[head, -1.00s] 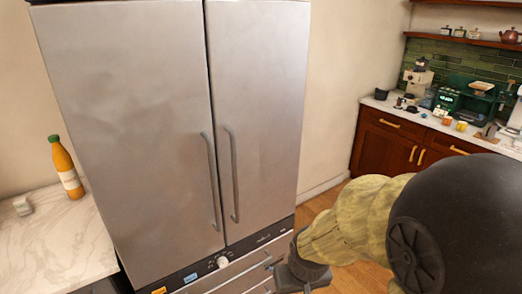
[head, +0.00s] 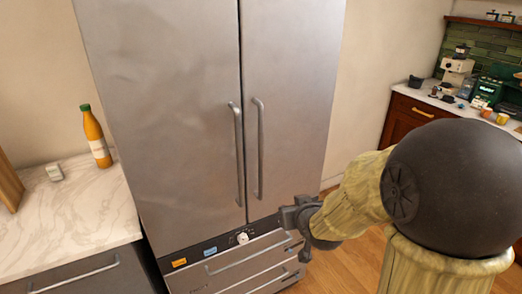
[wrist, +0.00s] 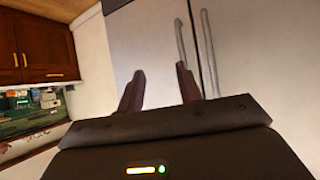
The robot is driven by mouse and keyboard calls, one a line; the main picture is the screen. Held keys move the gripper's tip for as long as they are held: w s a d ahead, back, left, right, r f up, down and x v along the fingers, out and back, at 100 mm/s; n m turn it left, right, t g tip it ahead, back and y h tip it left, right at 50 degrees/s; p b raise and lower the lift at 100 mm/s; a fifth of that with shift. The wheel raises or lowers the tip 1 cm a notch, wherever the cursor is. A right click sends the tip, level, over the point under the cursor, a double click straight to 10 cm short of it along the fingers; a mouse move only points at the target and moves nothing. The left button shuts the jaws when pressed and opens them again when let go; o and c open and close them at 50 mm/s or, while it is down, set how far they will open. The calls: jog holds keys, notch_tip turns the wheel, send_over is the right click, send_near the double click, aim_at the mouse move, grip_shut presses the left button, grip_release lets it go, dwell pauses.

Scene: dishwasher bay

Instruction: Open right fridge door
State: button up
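The fridge is steel with two tall upper doors, both shut. The right fridge door (head: 298,95) has a vertical bar handle (head: 259,150) near its left edge. The left fridge door (head: 165,110) has a matching handle (head: 238,155) close beside it. My gripper (head: 292,214) is low in front of the right door, to the right of and below its handle, apart from it. In the wrist view my gripper (wrist: 160,88) has its two fingers spread with nothing between them. The right door (wrist: 148,45) and both handles also show there, beyond the fingers.
Drawers (head: 245,265) lie below the doors, under a control strip with a knob. A marble counter (head: 85,215) with an orange bottle (head: 96,138) stands at left. A wooden cabinet (head: 410,115) with coffee gear stands at right. Wooden floor is open between.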

aim_at(262, 146)
jog(key=w+a+r+n+t+y+b, duration=0.1)
jog(key=w+a+r+t+y+b, duration=0.1)
jog(key=w+r+t, duration=0.3)
jog(key=shift+w+a+r+t+y, duration=0.4)
jog(key=shift+a+r+t, duration=0.3)
jog(key=shift+a, duration=0.15)
jog(key=shift+f, duration=0.1)
jog(key=p+x, duration=0.4)
jog(key=x, duration=1.3)
jog(key=shift+p, duration=0.3)
jog(key=shift+w+f, duration=0.1)
jog(key=shift+w, duration=0.15)
jog(key=shift+a, duration=0.15)
jog(key=shift+s, duration=0.2)
grip_shut()
